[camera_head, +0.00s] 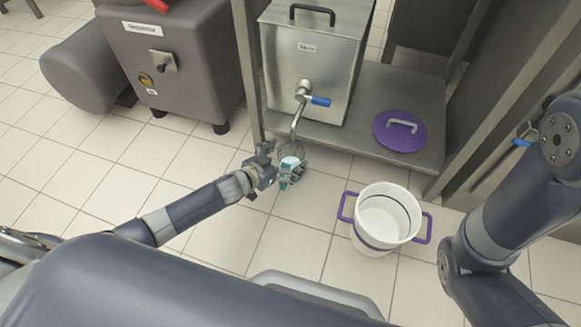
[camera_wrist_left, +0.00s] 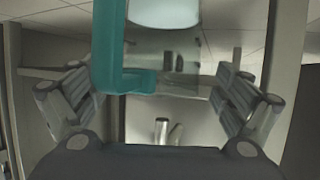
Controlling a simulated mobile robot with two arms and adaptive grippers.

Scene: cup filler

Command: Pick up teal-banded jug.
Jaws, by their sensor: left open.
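The teal-banded jug (camera_head: 291,163) is small and partly see-through, just below the steel tank's spout. White shows in its top. My left gripper (camera_head: 276,166) is at its left side, partly covering it. In the left wrist view, the jug's teal handle (camera_wrist_left: 106,50) and clear body (camera_wrist_left: 180,55) stand between the spread fingers of the left gripper (camera_wrist_left: 155,85). The fingers are open, with the handle nearer the left finger. My right arm shows at the right of the head view, but its gripper is out of view.
The steel tank (camera_head: 330,62) with a blue-handled tap (camera_head: 320,100) stands on a low metal shelf (camera_head: 378,95), beside a purple lid (camera_head: 387,133). A white bucket (camera_head: 383,222) with purple handles is on the tiles at right. A grey machine (camera_head: 200,75) stands at left.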

